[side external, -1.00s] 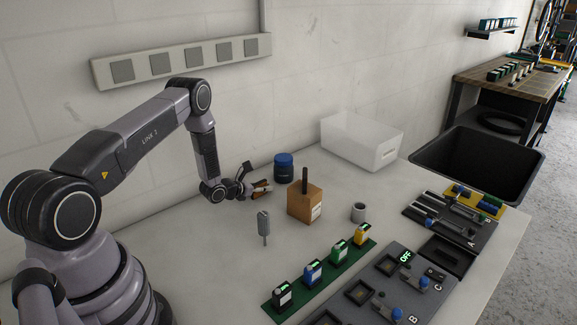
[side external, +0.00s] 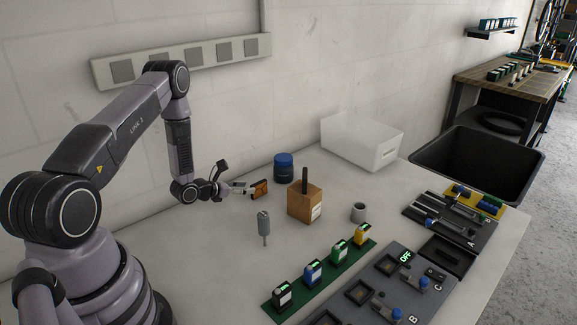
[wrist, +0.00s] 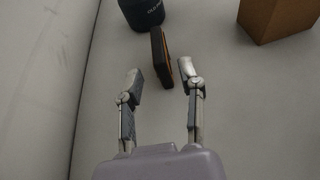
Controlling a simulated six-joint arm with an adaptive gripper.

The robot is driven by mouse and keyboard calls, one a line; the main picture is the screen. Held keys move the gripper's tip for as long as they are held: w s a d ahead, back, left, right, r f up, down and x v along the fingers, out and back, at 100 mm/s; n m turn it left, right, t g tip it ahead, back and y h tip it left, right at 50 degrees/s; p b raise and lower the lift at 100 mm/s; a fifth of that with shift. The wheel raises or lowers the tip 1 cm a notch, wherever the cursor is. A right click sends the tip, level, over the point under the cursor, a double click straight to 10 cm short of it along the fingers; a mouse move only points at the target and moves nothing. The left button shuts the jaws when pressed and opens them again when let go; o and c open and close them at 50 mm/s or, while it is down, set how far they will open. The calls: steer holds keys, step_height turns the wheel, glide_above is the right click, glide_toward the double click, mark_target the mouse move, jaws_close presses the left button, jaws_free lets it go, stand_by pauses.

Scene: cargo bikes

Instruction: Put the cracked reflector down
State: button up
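The cracked reflector (side external: 260,189), orange with a dark back, is on the table just left of the wooden block. In the wrist view the reflector (wrist: 161,56) shows as a narrow dark slab with an orange side, seemingly on its edge. My gripper (side external: 236,180) is low over the table, to the left of the reflector. Its fingers are spread in the wrist view (wrist: 160,72). The reflector's near end lies around the gap between the fingertips, with clear space on both sides. No finger visibly touches it.
A dark blue tub (side external: 284,167) stands right behind the reflector. A wooden block (side external: 306,204) with a dark upright handle is to its right. A white bin (side external: 361,143) is farther back. The table left of the tool is clear.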

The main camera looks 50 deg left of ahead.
mark_target(251, 186)
steer(key=v, duration=0.2)
steer(key=shift+s+r, duration=0.15)
steer(key=shift+s, duration=0.1)
steer(key=shift+s+r, duration=0.2)
steer(key=shift+r, duration=0.1)
steer(key=w+d+r+m+g+h, duration=0.1)
steer(key=w+d+r+m+h, duration=0.2)
steer(key=d+r+m+h, duration=0.9)
steer(key=s+d+r+m+g, duration=0.4)
steer(key=s+d+r, duration=0.1)
steer(key=d+r, duration=0.25)
steer(key=s+d+r+m+g, duration=0.35)
steer(key=d+r+m, duration=0.2)
steer(key=r, duration=0.35)
steer(key=s+d+r+m+g+y, duration=0.1)
steer(key=s+r+m+g+y, duration=0.25)
steer(key=s+m+y, duration=0.85)
steer(key=s+a+r+m+t, duration=0.2)
steer(key=s+a+r+t, duration=0.2)
steer(key=s, duration=0.4)
steer(key=shift+s+a, duration=0.3)
steer(key=shift+a, duration=0.2)
